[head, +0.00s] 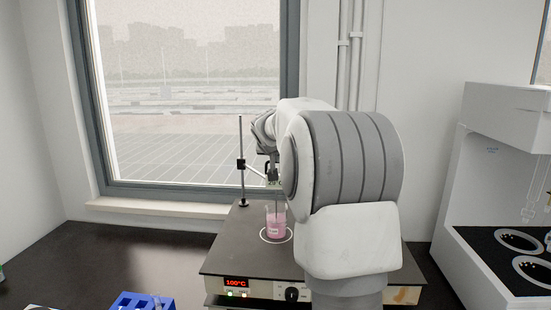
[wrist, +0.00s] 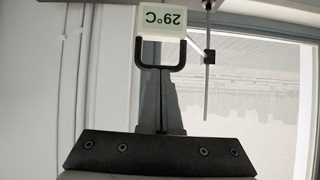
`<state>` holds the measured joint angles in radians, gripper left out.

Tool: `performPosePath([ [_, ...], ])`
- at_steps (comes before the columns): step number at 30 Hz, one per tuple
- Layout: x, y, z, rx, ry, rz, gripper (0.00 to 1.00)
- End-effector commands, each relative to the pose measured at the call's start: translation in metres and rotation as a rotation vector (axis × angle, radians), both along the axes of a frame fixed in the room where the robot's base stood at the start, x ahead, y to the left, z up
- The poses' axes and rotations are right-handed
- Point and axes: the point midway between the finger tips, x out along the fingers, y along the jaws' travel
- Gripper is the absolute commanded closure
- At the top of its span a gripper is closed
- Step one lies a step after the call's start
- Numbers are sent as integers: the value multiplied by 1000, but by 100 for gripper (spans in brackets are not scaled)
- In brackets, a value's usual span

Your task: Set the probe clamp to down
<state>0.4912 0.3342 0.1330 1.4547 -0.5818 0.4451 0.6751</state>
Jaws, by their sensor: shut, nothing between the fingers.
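The probe clamp's white box (wrist: 161,22) reads 29°C, upside down in the wrist view. A black U-shaped bracket (wrist: 136,55) frames its near side. My gripper (wrist: 161,72) is shut and empty; its fingertips line up with the middle of the bracket. Whether they touch cannot be told. In the head view the small display (head: 274,184) is partly hidden by my arm. An arm joins it to the upright rod (head: 241,150). Below it, a beaker of pink liquid (head: 275,224) stands on the hot plate (head: 232,250); the probe's lower end is hard to make out.
The hot plate's front panel reads 100°C (head: 236,283) beside a black knob (head: 292,294). A blue rack (head: 140,301) sits at the front left. A white apparatus (head: 500,130) stands at right.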

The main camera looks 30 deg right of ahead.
Motion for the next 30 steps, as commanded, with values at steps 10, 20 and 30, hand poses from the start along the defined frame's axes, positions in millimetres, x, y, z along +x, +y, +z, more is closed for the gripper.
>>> performPosePath([
  [10, -2, 3, 24, 0, 0, 1, 100],
  [20, -35, 28, 65, -1, -3, 2, 100],
  [30, -68, 51, 92, 0, -2, 2, 100],
])
